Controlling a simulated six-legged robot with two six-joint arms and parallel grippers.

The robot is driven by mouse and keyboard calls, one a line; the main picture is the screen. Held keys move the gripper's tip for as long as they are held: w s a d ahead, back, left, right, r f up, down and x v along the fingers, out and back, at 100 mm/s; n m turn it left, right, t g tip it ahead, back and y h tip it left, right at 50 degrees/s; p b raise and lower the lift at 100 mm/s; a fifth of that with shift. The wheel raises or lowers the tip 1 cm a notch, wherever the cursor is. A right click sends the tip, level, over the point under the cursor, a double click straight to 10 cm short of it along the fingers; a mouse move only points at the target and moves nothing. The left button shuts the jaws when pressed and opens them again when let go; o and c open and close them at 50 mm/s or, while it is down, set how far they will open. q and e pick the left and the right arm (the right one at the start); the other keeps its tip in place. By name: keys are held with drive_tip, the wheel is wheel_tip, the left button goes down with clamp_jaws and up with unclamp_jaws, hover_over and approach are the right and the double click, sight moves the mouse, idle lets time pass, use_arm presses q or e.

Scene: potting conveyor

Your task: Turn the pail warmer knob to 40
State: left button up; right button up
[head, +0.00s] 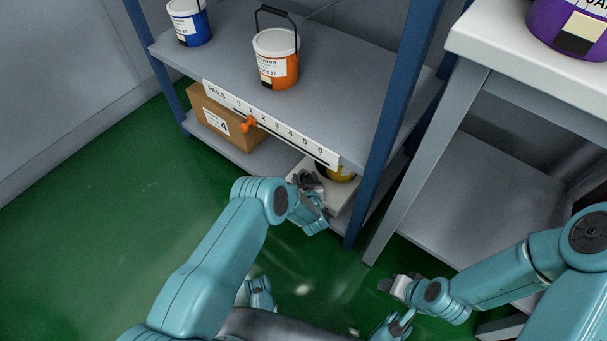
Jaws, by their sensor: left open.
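A pale, flat-topped unit (340,192), which looks like the pail warmer, sits on the lower shelf at the right end, with a yellow pail (342,172) on it, mostly hidden by the scale strip above. My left gripper (307,180) is open in front of this unit and covers part of it. I cannot make out the knob or its markings; whether the fingers touch it cannot be told. My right gripper (394,287) is low at the right, over the floor, away from the shelf; its finger gap does not show clearly.
A strip marked PAILS (290,131) with an orange pointer (247,124) edges the upper shelf. Above it stand an orange pail (276,66) and a blue pail (188,24). A cardboard box (222,122) is below. A blue post (392,120) and white table (530,75) stand right.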

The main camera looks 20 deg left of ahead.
use_arm(q)
drive_tip(key=shift+w+f, duration=0.15)
drive_tip(key=shift+w, duration=0.05)
clamp_jaws()
drive_tip(key=shift+a, duration=0.1)
